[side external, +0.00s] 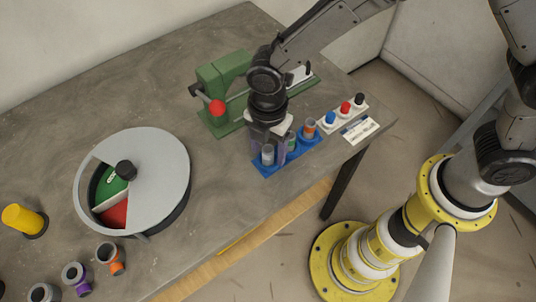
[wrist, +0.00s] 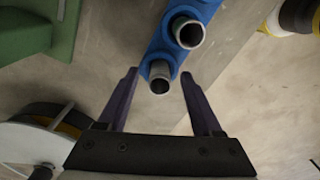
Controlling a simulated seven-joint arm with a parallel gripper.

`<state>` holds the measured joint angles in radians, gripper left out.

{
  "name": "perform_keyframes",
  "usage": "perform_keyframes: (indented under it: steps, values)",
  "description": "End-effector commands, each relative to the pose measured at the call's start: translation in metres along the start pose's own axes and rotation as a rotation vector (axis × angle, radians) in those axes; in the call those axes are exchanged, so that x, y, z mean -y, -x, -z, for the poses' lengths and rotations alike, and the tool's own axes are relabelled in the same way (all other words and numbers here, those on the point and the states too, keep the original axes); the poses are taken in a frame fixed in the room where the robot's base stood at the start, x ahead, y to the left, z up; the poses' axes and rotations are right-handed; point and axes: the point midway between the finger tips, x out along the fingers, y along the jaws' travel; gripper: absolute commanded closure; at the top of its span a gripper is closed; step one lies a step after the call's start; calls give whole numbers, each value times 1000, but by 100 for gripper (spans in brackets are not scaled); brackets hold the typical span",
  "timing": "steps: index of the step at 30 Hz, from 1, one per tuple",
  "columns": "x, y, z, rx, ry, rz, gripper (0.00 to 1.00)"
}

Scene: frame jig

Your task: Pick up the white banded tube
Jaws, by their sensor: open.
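A blue rack (side external: 262,169) stands near the table's front edge with several tubes upright in it. The end tube (side external: 268,154), at the left of the rack, looks grey-white; its band is hard to make out. In the wrist view this end tube (wrist: 160,86) shows its dark open mouth between my fingertips. My gripper (wrist: 159,74) is open, with one finger on each side of that tube and no visible grip on it. In the side view my gripper (side external: 270,148) is low over the rack's left end and partly hides the tubes.
An orange-banded tube (side external: 309,129) stands at the rack's right. A green fixture (side external: 222,72) with a red knob (side external: 217,107) is behind. A white button strip (side external: 344,113) is to the right. A grey round disc (side external: 160,165) and several banded cups (side external: 75,275) are left.

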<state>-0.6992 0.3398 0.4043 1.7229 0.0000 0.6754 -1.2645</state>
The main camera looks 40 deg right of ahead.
Motion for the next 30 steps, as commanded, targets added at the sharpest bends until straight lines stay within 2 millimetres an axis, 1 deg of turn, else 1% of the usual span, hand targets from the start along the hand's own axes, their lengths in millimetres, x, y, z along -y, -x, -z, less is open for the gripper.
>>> perform_keyframes:
  steps: [6,7,11,12,14,15,17,18,30]
  values:
    - [0,-1,0,0,0,0,33]
    - [0,-1,0,0,0,0,37]
    - [0,-1,0,0,0,-1,60]
    - [0,-1,0,0,0,-1,67]
    - [0,-1,0,0,0,-1,78]
    - [0,0,0,0,0,-1,85]
    - [0,0,0,0,0,-1,96]
    - [0,0,0,0,0,-1,100]
    - [0,1,0,-1,0,-2,100]
